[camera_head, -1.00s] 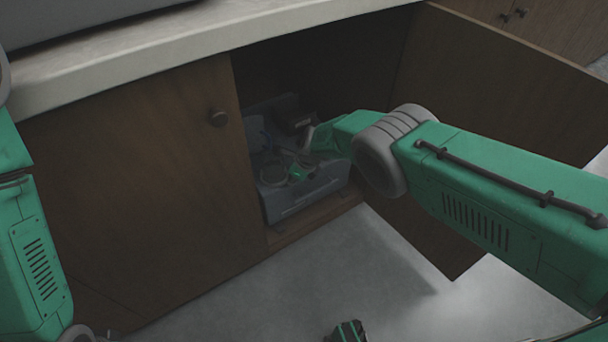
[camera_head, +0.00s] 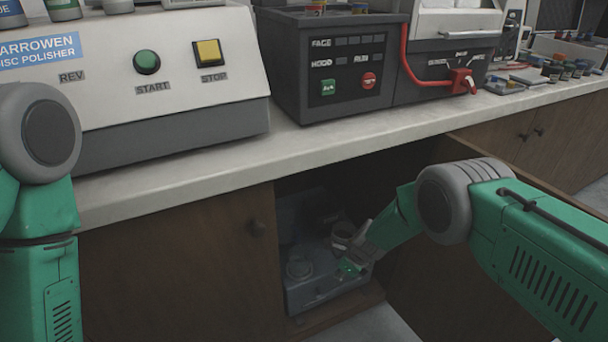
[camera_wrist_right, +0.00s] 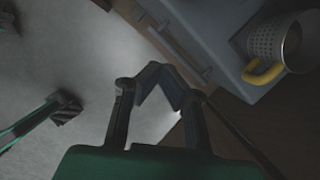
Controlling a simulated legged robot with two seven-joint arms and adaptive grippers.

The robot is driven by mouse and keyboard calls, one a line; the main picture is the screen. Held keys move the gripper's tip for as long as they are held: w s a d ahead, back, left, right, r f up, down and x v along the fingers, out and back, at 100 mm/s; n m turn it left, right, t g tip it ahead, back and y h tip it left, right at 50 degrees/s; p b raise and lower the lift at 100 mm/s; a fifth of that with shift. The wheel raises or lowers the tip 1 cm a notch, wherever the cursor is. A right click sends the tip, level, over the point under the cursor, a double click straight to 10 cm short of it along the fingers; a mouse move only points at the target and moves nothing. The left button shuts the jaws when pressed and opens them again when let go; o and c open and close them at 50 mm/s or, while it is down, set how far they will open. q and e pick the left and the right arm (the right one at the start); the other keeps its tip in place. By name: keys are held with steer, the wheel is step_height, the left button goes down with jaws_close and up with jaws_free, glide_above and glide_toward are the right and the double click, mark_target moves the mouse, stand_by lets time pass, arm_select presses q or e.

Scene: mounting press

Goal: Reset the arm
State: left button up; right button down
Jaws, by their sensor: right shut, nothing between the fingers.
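My right arm reaches in from the right in the head view, and its gripper (camera_head: 350,268) is at the open cabinet, by the front right of a grey drawer or box (camera_head: 300,298). In the right wrist view the gripper (camera_wrist_right: 160,82) has its fingertips together with nothing between them, beside the grey box (camera_wrist_right: 213,35) with its bar handle. The left arm stands at the left edge of the head view; its gripper is out of the picture.
A perforated metal cup (camera_wrist_right: 278,45) with a yellow handle sits on the box. The open cabinet door (camera_head: 425,290) is beside my right arm. Above are the countertop (camera_head: 350,140), a disc polisher (camera_head: 150,90) and a dark press unit (camera_head: 340,70). Floor in front is clear.

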steer(key=s+d+r+n+g+h+p, duration=0.1)
steer(key=s+d+r+n+h+p, duration=0.1)
steer(key=s+d+n, duration=0.6)
steer(key=s+d+r+n+h+p, duration=0.2)
steer(key=s+d+n+p, duration=0.15)
steer(key=s, duration=0.75)
steer(key=s+r+n+p, duration=0.1)
steer(key=s+r+n, duration=0.6)
steer(key=s, duration=0.3)
steer(key=s+d+r+n+g+y+p, duration=0.1)
steer(key=s+r+n+p, duration=0.1)
steer(key=s+r+n, duration=0.5)
steer(key=s+r, duration=0.1)
steer(key=s, duration=0.2)
steer(key=shift+d+r+n, duration=0.15)
steer(key=shift+d+n, duration=0.1)
steer(key=shift+n, duration=0.1)
steer(key=shift+s, duration=0.1)
